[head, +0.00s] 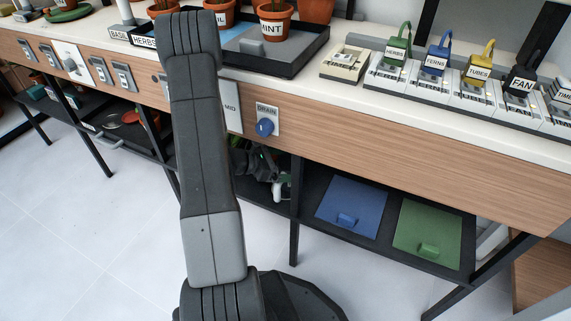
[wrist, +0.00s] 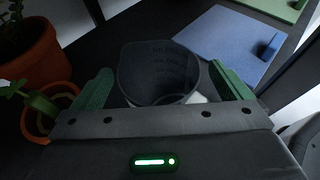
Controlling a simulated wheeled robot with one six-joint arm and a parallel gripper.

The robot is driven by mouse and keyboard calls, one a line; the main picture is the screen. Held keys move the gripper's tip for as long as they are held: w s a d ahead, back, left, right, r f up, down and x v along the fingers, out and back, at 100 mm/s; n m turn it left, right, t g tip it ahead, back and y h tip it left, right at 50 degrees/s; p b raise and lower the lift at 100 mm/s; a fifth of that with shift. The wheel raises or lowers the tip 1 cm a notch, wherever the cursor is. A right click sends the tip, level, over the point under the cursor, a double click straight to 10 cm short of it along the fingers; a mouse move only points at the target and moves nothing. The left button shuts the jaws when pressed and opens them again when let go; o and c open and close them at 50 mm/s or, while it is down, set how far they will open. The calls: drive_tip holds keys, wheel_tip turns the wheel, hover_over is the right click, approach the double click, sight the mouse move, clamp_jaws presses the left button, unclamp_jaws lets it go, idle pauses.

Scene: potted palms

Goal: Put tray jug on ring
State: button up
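A dark, see-through jug (wrist: 160,72) with faint measuring marks stands in the middle of the wrist view. My gripper (wrist: 160,80) has its green-padded fingers spread on the left and right of the jug. A narrow gap shows on the left; on the right I cannot tell whether the finger touches. The jug's base is hidden by the gripper body. In the head view my gripper (head: 263,165) is low under the bench, at the lower shelf, partly behind my arm. I cannot make out a ring for certain in either view.
Terracotta pots (wrist: 33,62) stand close left of my gripper. Blue (head: 352,203) and green (head: 428,230) panels lie right on the lower shelf. A black tray (head: 285,68) with potted plants and labelled padlocks (head: 438,60) are on the bench above. Shelf legs (head: 294,215) frame the space.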

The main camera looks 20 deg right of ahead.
drive_tip(key=shift+r, duration=0.15)
drive_tip(key=shift+a+r+p, duration=0.15)
drive_tip(key=shift+p, duration=0.15)
drive_tip(key=w+a+p, duration=0.1)
drive_tip(key=a+p, duration=0.3)
drive_tip(key=a, duration=1)
drive_tip(key=shift+a+r, duration=0.25)
drive_tip(key=shift+r, duration=0.2)
drive_tip(key=shift+d, duration=0.1)
idle(0.5)
